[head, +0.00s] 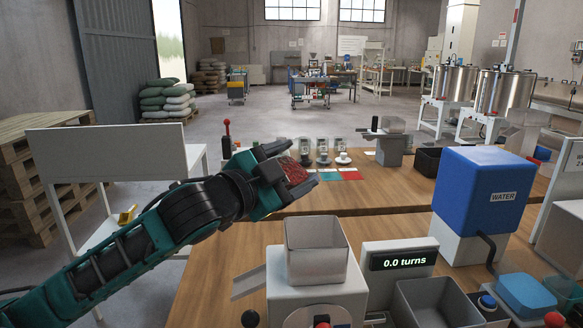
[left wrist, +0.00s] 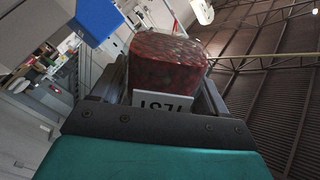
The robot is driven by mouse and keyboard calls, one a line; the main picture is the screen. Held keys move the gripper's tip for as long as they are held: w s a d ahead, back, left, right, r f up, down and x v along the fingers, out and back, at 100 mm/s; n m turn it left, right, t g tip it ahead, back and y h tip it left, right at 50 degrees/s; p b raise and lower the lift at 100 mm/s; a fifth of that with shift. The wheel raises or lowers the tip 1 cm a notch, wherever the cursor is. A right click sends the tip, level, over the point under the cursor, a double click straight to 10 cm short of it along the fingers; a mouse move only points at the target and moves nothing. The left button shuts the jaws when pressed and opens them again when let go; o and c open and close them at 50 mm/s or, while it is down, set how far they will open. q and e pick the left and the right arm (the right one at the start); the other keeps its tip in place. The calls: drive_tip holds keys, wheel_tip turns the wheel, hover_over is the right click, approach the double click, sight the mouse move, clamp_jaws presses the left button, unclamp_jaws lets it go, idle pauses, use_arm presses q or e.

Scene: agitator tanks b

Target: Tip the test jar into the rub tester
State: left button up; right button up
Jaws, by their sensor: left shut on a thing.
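My left gripper (head: 290,168) is shut on the test jar (head: 293,171), which shows dark red contents between the fingers. In the left wrist view the jar (left wrist: 168,62) fills the space between the fingers, and its white label reads TEST upside down. The jar's tilt is hard to tell. The rub tester (head: 316,290) stands at the front of the near bench, with an open square grey hopper (head: 316,250) on top. The gripper and jar are above and behind the hopper, apart from it. The display (head: 404,261) beside it reads 0.0 turns. My right gripper is not in view.
A blue WATER tank (head: 487,190) stands right on the bench. A grey open bin (head: 435,305) is right of the tester. Behind are cups (head: 323,158), red and green mats (head: 343,175), a grey device (head: 391,140) and a black bin (head: 428,161).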

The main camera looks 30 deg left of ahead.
use_arm(q)
drive_tip(key=shift+m, duration=0.6)
drive_tip(key=shift+f+m, duration=0.15)
drive_tip(key=shift+m, duration=0.45)
drive_tip(key=shift+m, duration=0.6)
drive_tip(key=shift+f, duration=0.1)
drive_tip(key=shift+f+m, duration=0.1)
drive_tip(key=shift+m, duration=0.4)
